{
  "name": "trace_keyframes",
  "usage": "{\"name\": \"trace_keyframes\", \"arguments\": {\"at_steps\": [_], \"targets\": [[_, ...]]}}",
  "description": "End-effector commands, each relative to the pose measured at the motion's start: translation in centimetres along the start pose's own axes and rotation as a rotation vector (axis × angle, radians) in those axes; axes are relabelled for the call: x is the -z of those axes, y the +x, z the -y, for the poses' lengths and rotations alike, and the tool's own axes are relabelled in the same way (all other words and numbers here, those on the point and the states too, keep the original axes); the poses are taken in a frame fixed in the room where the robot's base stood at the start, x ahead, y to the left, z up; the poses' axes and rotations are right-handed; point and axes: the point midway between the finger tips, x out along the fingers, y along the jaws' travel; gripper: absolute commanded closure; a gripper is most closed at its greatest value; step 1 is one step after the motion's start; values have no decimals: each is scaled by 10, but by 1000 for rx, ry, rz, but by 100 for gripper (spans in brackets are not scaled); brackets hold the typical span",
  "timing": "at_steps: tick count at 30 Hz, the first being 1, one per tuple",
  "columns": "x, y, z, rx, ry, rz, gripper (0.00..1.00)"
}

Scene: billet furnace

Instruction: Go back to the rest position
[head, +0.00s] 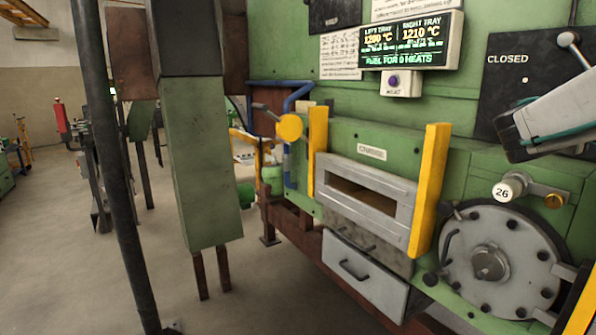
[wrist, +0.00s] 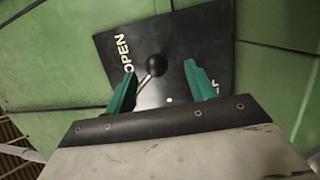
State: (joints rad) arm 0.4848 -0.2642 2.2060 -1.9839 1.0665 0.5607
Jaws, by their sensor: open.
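In the wrist view my gripper (wrist: 158,78) is open, its two green fingers apart with nothing held between them. Beyond the fingers is a lever with a black ball knob (wrist: 155,64) on a black plate (wrist: 190,45) marked OPEN. Whether the fingers touch the lever cannot be told. In the head view part of my arm (head: 560,108) reaches in from the right edge, and the fingers are not clear there. The black plate marked CLOSED (head: 507,75) and a lever with a grey ball knob (head: 568,39) are beside and above it.
The green furnace front has a charge door (head: 365,195) between yellow guards (head: 430,190), and a drawer (head: 365,275) below. A display (head: 410,42) reads 1200 and 1210 °C. A round bolted cover (head: 500,262) is under my arm.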

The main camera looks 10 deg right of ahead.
Motion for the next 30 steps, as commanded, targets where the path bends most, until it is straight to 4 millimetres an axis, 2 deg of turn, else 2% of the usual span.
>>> {"name": "trace_keyframes", "arguments": {"at_steps": [5,8,14,18,21,24,27,30], "targets": [[-27,-47,36,224,89,77,45],[-44,-88,70,418,139,122,45],[-68,-188,136,845,196,159,45],[-80,-270,172,1162,205,145,45],[-88,-325,188,1369,199,121,45],[-95,-368,194,1532,190,94,45],[-100,-396,196,1641,182,73,45],[-102,-410,197,1695,178,65,45]]}}
